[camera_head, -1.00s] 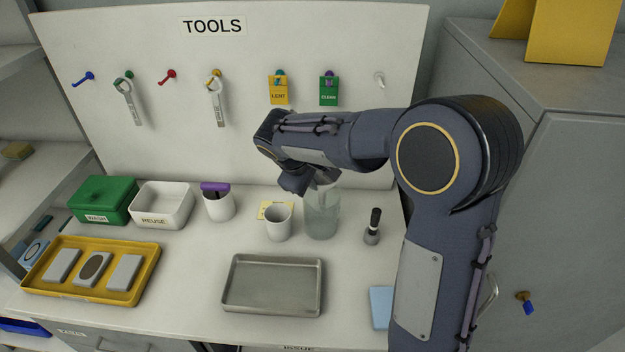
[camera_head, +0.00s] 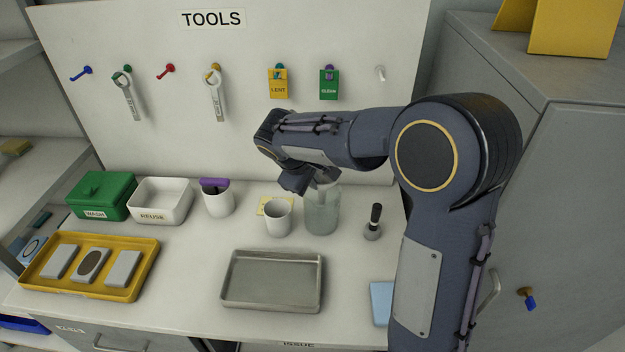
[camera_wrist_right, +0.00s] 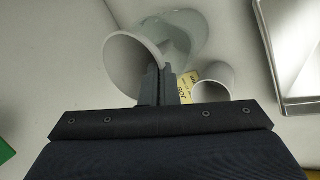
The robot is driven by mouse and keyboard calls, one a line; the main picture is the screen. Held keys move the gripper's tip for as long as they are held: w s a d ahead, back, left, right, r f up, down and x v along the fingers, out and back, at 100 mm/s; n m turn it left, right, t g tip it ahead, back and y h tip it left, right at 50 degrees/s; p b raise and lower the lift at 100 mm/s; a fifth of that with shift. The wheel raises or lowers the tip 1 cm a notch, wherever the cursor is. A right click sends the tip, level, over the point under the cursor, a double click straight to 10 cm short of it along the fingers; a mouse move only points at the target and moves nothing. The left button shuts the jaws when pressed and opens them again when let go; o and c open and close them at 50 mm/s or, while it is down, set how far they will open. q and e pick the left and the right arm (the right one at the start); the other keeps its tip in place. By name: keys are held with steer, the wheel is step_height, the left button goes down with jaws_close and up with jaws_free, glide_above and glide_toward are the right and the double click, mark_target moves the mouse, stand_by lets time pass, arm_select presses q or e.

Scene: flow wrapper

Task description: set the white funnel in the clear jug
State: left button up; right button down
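The clear jug (camera_head: 322,212) stands upright on the bench near the back panel, to the right of a white cup. It also shows in the right wrist view (camera_wrist_right: 190,32). The white funnel (camera_wrist_right: 124,66) is at my right gripper, its wide mouth toward the wrist camera, overlapping the jug. My right gripper (camera_wrist_right: 158,84) has its fingers close together on the funnel's rim. In the head view the right gripper (camera_head: 312,184) is above the jug's mouth and mostly hides the funnel. Whether the spout is inside the jug cannot be told. My left gripper is not in view.
The white cup (camera_head: 278,217) stands close left of the jug, with a yellow note (camera_head: 265,204) behind. A dark-handled tool (camera_head: 374,222) stands to the right. A metal tray (camera_head: 272,280) lies in front. The tool panel (camera_head: 330,130) rises behind.

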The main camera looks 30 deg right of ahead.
steer(key=shift+f+b, duration=1.25)
steer(key=shift+f, duration=0.5)
steer(key=c, duration=1.6)
jaws_free()
steer(key=o, duration=0.5)
steer(key=shift+c, duration=0.2)
steer(key=shift+r, duration=0.1)
step_height(320, 180, up, 8)
steer(key=p, duration=0.6)
steer(key=shift+p, duration=0.3)
